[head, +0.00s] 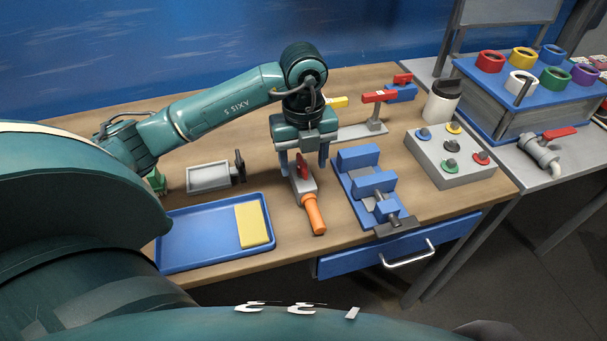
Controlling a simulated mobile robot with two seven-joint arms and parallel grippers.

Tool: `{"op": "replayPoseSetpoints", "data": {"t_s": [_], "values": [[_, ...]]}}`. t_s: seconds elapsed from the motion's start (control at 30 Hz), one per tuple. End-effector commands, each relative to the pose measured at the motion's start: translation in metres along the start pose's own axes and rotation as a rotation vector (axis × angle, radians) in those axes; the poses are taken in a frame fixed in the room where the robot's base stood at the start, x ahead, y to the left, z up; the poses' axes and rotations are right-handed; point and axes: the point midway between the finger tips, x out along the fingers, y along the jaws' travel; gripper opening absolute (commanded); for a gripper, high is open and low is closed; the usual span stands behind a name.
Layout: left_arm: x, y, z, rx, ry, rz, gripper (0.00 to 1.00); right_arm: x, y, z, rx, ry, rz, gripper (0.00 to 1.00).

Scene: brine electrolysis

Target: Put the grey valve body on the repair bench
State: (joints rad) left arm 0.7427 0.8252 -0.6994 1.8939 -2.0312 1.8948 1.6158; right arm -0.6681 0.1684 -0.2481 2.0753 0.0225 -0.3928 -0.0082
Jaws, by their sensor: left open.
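A grey valve body (541,152) with a red lever lies on the grey table at the right. The wooden bench (290,255) with a blue drawer is in front of me and bears the vise and trays; it looks like the repair bench. My left gripper (304,168) is open and points down over this bench, far left of the grey valve. Its fingers are on either side of a grey piece (301,187) with a red lever and an orange handle. I cannot tell whether they touch it. My right gripper is not in view.
A blue vise (374,190) stands right of the left gripper. A blue tray (190,240) with a yellow block (253,225) and a small grey tray (208,178) are to its left. A knob box (455,176) and a white container (440,105) stand at the bench's right end.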

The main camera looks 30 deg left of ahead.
Motion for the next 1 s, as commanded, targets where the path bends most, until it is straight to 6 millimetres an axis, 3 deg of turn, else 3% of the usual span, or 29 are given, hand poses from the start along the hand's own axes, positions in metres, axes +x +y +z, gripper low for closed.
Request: {"op": "replayPoseSetpoints", "data": {"t_s": [0.1, 0.33, 1.0], "values": [[-0.027, -0.001, 0.001, 0.001, -0.003, -0.005, 0.58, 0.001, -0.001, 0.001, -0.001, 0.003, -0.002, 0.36], [-0.06, -0.001, 0.001, 0.0, -0.002, -0.002, 0.58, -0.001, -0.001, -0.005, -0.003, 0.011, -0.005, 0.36], [-0.066, 0.0, 0.0, 0.0, 0.001, 0.001, 0.58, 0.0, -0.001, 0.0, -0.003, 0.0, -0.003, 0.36]]}}
